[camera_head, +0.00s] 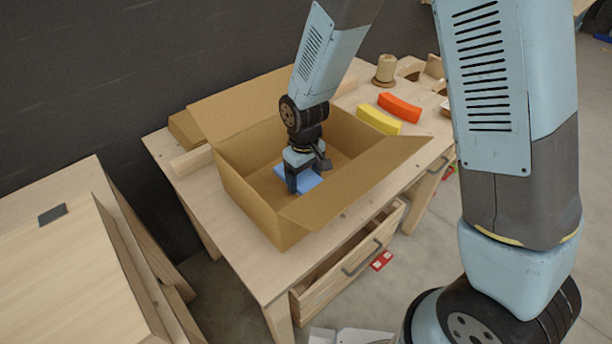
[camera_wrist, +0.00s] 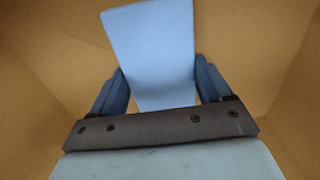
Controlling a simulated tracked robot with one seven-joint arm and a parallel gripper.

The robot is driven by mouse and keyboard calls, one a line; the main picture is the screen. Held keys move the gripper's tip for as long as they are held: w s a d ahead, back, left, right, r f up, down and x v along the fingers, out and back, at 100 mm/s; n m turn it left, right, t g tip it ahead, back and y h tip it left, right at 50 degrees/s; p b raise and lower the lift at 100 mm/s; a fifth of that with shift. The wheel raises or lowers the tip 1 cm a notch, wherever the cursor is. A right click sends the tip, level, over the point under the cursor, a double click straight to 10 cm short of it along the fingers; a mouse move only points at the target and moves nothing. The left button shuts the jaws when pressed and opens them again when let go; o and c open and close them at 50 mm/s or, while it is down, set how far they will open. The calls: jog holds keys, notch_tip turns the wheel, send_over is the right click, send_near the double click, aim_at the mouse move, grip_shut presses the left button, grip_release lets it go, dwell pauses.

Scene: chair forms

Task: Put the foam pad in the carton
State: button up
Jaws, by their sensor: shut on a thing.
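The foam pad (camera_head: 309,181) is a flat light blue piece inside the open carton (camera_head: 246,199), near its floor. In the wrist view the pad (camera_wrist: 152,50) stretches out between the two fingers, with the carton's brown walls (camera_wrist: 50,50) around it. My gripper (camera_head: 304,184) reaches down into the carton and is shut on the pad; in the wrist view the fingers (camera_wrist: 158,88) press on its two sides. The fingers partly hide the pad in the head view. Whether the pad touches the carton floor I cannot tell.
The carton stands on a wooden workbench (camera_head: 181,183) with its flaps spread out. A yellow block (camera_head: 379,119), an orange block (camera_head: 399,107) and a spool (camera_head: 385,69) lie behind it to the right. A drawer (camera_head: 345,262) stands open below.

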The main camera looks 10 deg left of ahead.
aim_at(306, 179)
jog(key=o, duration=0.9)
jog(key=shift+o, duration=0.2)
notch_tip(306, 179, up, 12)
dwell(0.4)
jog(key=d+r+m+t, duration=0.2)
jog(key=d+r+m, duration=0.2)
jog(key=d+r, duration=1.1)
jog(key=s+d+r+m+t, duration=0.1)
jog(key=s+d+r+m, duration=0.2)
jog(key=s+d, duration=0.3)
jog(key=s+d+r+m+t, duration=0.2)
jog(key=s+d, duration=0.3)
jog(key=d, duration=0.5)
jog(key=shift+s+d+r+m+t, duration=0.3)
jog(key=shift+s+d+r+m, duration=0.15)
jog(key=shift+r, duration=0.4)
